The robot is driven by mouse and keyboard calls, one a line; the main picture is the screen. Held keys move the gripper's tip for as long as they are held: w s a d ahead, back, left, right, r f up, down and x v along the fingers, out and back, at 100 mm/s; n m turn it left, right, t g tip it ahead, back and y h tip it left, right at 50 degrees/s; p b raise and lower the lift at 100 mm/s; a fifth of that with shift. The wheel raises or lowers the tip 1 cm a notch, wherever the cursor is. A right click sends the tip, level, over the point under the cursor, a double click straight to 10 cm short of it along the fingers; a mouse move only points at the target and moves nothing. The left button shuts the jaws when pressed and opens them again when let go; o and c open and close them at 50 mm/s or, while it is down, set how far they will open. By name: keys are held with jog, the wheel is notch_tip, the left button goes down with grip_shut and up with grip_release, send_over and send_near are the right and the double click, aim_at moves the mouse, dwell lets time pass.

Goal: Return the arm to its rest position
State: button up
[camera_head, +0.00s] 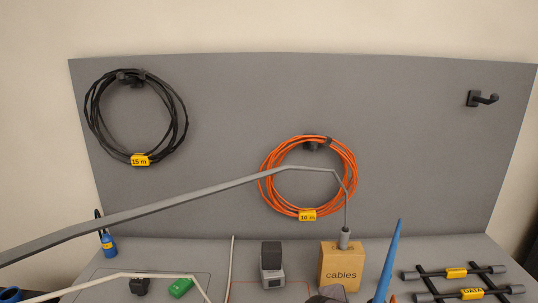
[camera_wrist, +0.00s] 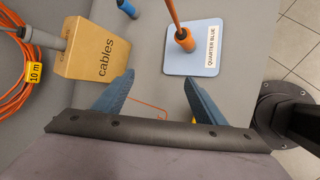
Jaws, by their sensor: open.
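My gripper (camera_wrist: 159,78) shows at the bottom of the wrist view, its two blue fingers spread apart with nothing between them. Grey panel surface and a thin orange line show beyond the gap. The cardboard box marked "cables" (camera_wrist: 88,47) is up and left of the fingers.
In the head view, a black coil (camera_head: 88,125) and an orange coil (camera_head: 263,175) hang on the panel; the right hook (camera_head: 485,98) is bare.

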jog(key=s+m+g, duration=0.1)
jog(key=s+m, duration=0.2)
jog(key=s+d+f+m+g+y+p, duration=0.1)
jog(key=s+m, duration=0.2)
jog(key=s+f+m+g+p, duration=0.1)
jog(key=s+m+g, duration=0.1)
jog(key=s+m, duration=0.1)
jog(key=shift+d+f, duration=0.2)
jog(key=shift+d, duration=0.05)
jog(key=s+a+m+g+y+p, duration=0.2)
jog(key=s+a+m+y, duration=0.1)
jog(key=s+m, duration=0.3)
jog(key=shift+s+a+f+m+y, duration=0.4)
jog(key=shift+a+m, duration=0.25)
jog(key=shift+m, duration=0.75)
